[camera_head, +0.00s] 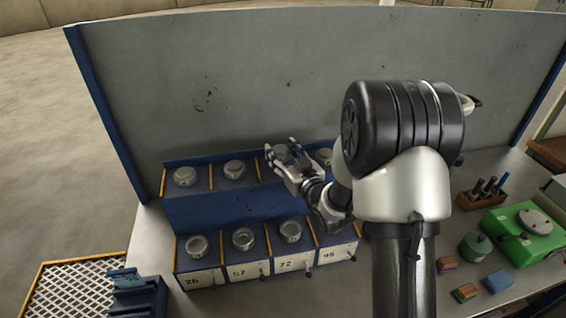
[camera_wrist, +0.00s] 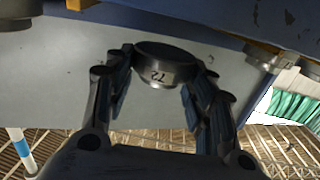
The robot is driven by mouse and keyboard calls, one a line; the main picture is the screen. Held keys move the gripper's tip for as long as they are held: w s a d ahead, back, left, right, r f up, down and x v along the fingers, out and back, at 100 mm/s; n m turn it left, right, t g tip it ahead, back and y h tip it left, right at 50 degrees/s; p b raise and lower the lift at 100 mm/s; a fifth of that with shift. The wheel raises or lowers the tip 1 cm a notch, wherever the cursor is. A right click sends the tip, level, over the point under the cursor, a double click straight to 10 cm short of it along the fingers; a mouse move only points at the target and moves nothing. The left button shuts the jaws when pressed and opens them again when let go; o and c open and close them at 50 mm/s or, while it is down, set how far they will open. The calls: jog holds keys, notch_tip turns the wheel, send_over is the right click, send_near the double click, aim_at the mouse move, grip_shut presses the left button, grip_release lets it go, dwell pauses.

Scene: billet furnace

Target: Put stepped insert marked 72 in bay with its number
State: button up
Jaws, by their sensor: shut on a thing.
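The stepped insert (camera_wrist: 168,66) is a short round grey metal piece with a darker top face. Its number 72 reads upside down in the wrist view. My gripper (camera_wrist: 165,78) is shut on it, with a finger on each side. In the head view my gripper (camera_head: 285,156) is at the upper tier of the rack, by its third place; whether the insert is clear of the tier I cannot tell. The bay marked 72 (camera_head: 288,265) is third from left in the lower row. A round metal piece (camera_head: 290,231) shows in that bay.
My arm hides part of the rack's right end. A grey panel (camera_head: 230,85) stands behind. A green box (camera_head: 525,238) and small blocks lie right.

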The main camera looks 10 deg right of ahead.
jog(key=shift+f, duration=1.4)
jog(key=shift+f+b, duration=0.15)
jog(key=shift+b, duration=0.25)
jog(key=o, duration=1.6)
jog(key=shift+f, duration=0.1)
